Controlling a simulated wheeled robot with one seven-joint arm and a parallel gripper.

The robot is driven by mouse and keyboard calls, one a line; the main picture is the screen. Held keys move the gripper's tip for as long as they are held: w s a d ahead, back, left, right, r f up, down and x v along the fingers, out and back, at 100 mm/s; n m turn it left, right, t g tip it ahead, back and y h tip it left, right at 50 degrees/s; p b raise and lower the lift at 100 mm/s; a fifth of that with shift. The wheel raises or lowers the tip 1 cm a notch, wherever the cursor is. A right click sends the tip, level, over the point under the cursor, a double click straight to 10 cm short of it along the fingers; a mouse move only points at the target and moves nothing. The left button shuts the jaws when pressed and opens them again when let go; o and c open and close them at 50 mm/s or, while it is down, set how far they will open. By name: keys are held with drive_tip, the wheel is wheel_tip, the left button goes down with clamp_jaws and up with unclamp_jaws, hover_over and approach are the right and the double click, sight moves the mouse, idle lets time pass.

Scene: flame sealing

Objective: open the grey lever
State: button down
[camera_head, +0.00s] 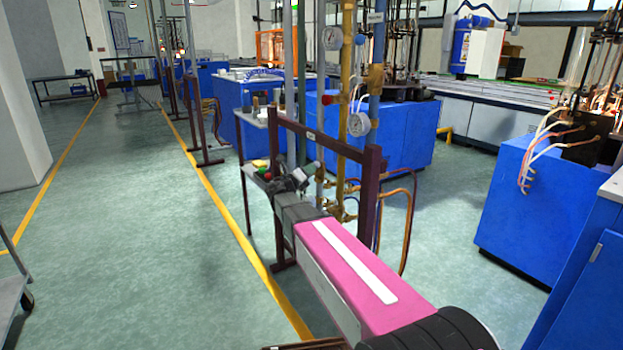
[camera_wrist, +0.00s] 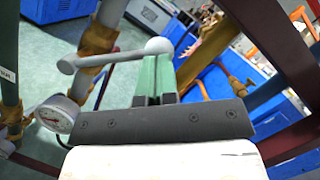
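The grey lever (camera_wrist: 112,60) shows in the wrist view as a light grey bar with rounded ends, running from the left to a larger round end at the upper middle. My gripper (camera_wrist: 157,62) has two green fingers, side by side with almost no gap. Their tips are right at the lever's round end; I cannot tell whether they touch it. Nothing shows between the fingers. In the head view my gripper (camera_head: 300,176) is at the far end of my pink arm, near the pipes.
A yellow pipe (camera_head: 347,110) and blue pipe (camera_head: 375,100) with round gauges (camera_head: 359,124) stand close by. A dark red frame (camera_head: 368,200) stands beside my arm. Blue cabinets (camera_head: 535,220) are at the right.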

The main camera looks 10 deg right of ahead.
drive_tip(key=w+a+r+n, duration=0.1)
drive_tip(key=w+a+r, duration=0.1)
drive_tip(key=w+r, duration=0.2)
drive_tip(key=shift+w+a+r, duration=0.2)
drive_tip(key=shift+w, duration=1)
drive_tip(key=s+a+f, duration=0.1)
drive_tip(key=s+a, duration=0.7)
drive_tip(key=s, duration=0.2)
drive_tip(key=shift+s, duration=0.25)
